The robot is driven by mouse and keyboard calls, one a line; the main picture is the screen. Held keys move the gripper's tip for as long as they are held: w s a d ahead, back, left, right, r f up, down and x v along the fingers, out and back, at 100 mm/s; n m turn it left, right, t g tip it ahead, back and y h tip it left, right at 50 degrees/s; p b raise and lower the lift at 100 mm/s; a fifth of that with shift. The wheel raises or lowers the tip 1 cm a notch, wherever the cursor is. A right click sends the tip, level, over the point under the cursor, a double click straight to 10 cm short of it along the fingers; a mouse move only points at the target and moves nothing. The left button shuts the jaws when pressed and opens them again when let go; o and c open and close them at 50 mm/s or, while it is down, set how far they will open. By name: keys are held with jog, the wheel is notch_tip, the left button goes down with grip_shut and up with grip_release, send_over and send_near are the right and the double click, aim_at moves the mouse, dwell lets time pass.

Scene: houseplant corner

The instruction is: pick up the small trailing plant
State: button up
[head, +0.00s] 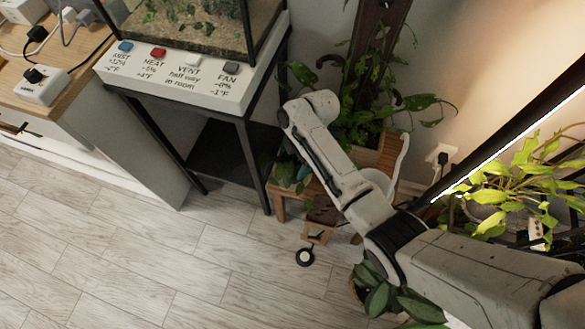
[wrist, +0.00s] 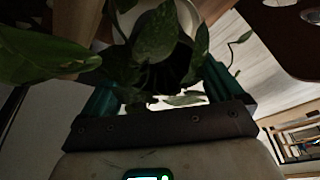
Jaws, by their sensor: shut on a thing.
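The small trailing plant (wrist: 155,38) has dark green leaves and a pale round pot (wrist: 186,18) in the wrist view. My gripper (wrist: 158,78) has its teal fingers on either side of it and is shut on it; the leaves hide the exact contact. In the head view my forearm covers most of the gripper, and only a bit of teal (head: 304,173) shows. Green leaves (head: 285,174) show just left of it, above a low wooden stand (head: 281,191). I cannot tell whether the pot is clear of its support.
A terrarium (head: 200,22) stands on a black-framed table (head: 246,150) at the left. A taller climbing plant (head: 358,125) is behind my arm. A white watering can (head: 402,153) and a lit yellow-green plant (head: 500,190) are at the right. Floor (head: 150,255) at front left is clear.

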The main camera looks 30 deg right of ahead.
jog(key=shift+c, duration=0.4)
notch_tip(320, 180, up, 10)
jog(key=p, duration=0.2)
notch_tip(320, 180, up, 8)
jog(key=p, duration=0.7)
send_over(295, 164)
jog(key=s+f+m+t+h+p, duration=0.1)
jog(key=s+m+t+h, duration=0.2)
jog(key=m, duration=1.5)
jog(key=s, duration=0.3)
jog(key=shift+s+a, duration=0.35)
jog(key=shift+a, duration=0.05)
